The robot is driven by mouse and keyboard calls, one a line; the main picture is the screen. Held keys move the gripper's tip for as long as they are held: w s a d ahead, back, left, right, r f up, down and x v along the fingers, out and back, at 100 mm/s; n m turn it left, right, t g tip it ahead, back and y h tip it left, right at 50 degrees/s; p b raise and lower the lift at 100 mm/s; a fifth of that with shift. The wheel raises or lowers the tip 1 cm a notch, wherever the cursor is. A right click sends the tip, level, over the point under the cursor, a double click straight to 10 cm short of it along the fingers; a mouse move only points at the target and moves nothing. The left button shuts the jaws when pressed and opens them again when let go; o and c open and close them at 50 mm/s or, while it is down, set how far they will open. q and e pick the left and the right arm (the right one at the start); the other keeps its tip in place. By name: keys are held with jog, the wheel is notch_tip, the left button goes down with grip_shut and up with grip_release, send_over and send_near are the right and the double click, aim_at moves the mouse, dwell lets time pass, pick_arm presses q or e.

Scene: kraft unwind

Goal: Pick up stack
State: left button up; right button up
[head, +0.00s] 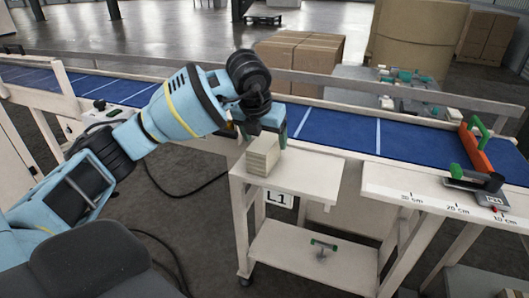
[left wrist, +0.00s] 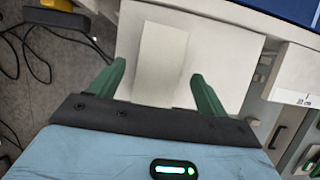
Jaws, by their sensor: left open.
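A pale, layered stack (head: 263,154) stands upright on the left part of the small white cart's top (head: 313,169). In the left wrist view the stack (left wrist: 160,62) shows from above as a pale rectangle. My left gripper (head: 268,122) is over the stack in the head view, partly hidden by its own wrist. In the left wrist view its green fingers (left wrist: 155,85) are spread wide, one on each side of the stack's near end, with nothing held between them. Whether the fingertips are beside or above the stack cannot be told. My right gripper is not in view.
A blue conveyor (head: 345,131) with white lines runs behind the cart. An orange bar (head: 475,152) with a green handle crosses it at the right. A ruler-marked table (head: 425,190) is right of the cart. A green-handled tool (head: 322,247) lies on the lower shelf. Cardboard boxes (head: 297,50) stand behind.

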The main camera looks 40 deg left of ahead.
aim_at(264, 141)
pick_arm(q)
jog(key=shift+x, duration=2.1)
jog(key=shift+a, duration=0.1)
jog(key=shift+f, duration=0.25)
jog(key=c, duration=1.1)
jog(key=shift+r, duration=0.2)
